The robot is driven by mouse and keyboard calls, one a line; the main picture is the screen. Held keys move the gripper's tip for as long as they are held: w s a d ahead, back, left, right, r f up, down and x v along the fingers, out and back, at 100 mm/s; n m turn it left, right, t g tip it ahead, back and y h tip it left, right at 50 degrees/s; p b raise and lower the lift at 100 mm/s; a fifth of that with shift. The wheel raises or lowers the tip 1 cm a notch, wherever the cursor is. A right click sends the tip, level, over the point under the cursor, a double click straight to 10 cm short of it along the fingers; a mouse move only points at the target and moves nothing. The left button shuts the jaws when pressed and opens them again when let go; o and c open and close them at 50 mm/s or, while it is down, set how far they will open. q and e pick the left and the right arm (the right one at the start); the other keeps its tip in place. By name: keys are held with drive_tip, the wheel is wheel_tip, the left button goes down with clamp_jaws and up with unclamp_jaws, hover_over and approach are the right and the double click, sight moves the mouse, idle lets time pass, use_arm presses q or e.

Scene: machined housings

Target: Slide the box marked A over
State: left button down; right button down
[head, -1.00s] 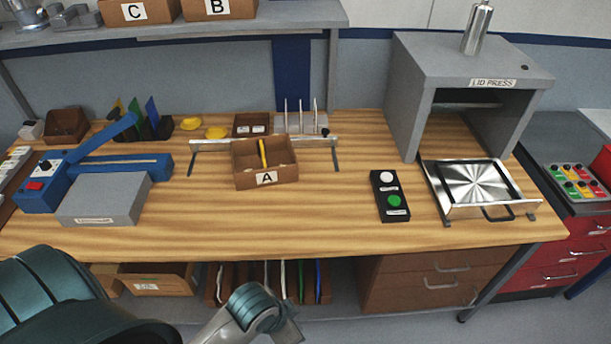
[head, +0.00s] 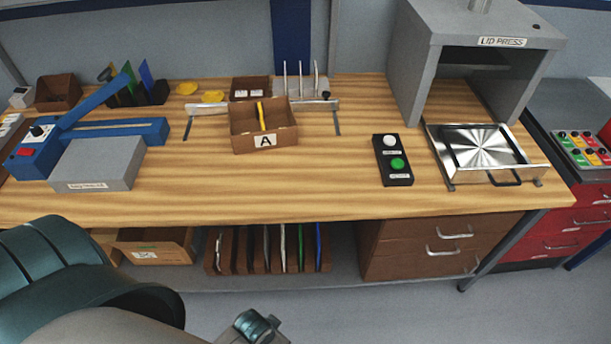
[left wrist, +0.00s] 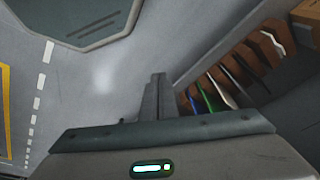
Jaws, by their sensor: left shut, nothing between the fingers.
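The brown box marked A (head: 264,141) stands on the wooden table near its back, in front of a low metal rail (head: 207,108). It is open on top and a yellow item (head: 261,116) sticks up inside it. In the left wrist view my left gripper (left wrist: 155,88) is shut and empty, with its fingers together over the floor, beside the rack under the table. It is far from the box. In the head view only arm parts show at the bottom left and bottom middle. My right gripper is not in view.
A grey block and blue device (head: 97,165) stand at the left. A black box with white and green buttons (head: 393,160) stands right of centre. The lid press (head: 415,100) and a metal plate tray (head: 480,150) are at the right. The table's front middle is clear.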

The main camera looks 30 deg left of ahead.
use_arm(q)
drive_tip(key=s+f+b, duration=0.2)
drive_tip(key=s+f, duration=0.1)
drive_tip(key=f, duration=0.6)
drive_tip(key=s+f+b, duration=0.2)
drive_tip(key=s+f, duration=0.1)
drive_tip(key=f, duration=0.7)
drive_tip(key=s+a+f+g+b, duration=0.1)
drive_tip(key=s+a+f+b, duration=0.2)
drive_tip(key=s+f, duration=1)
drive_tip(key=shift+s+a+f+g+b, duration=0.2)
drive_tip(key=shift+s+a+g+b, duration=0.1)
drive_tip(key=shift+s, duration=0.25)
drive_tip(key=shift+d, duration=0.1)
